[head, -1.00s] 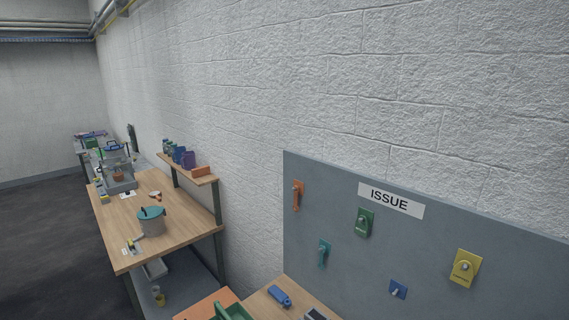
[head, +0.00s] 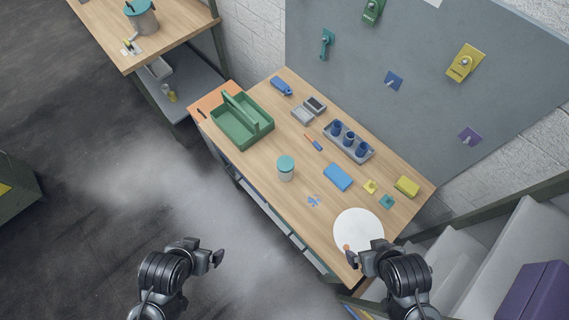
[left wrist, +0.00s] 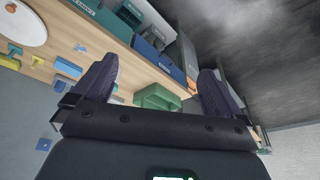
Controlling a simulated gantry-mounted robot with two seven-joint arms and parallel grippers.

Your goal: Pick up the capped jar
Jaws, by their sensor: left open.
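The capped jar (head: 286,169) has a teal lid and a pale grey body. It stands upright on the wooden bench in the head view, near the front edge and right of the green tote. I cannot make it out in the left wrist view. My left gripper (head: 216,258) is in front of the bench, over the floor, well short of the jar. Its two fingers (left wrist: 157,82) are spread with nothing between them in the left wrist view. My right gripper (head: 352,262) is by the bench's front right corner, near the white disc; its jaw opening is unclear.
The bench (head: 262,174) also carries a green tote (head: 253,137), a grey tray with blue cups (head: 350,153), a blue block (head: 338,177) and a white round disc (head: 358,226). A pegboard panel (head: 420,90) stands behind. A larger teal-lidded pot (head: 143,20) is on another bench.

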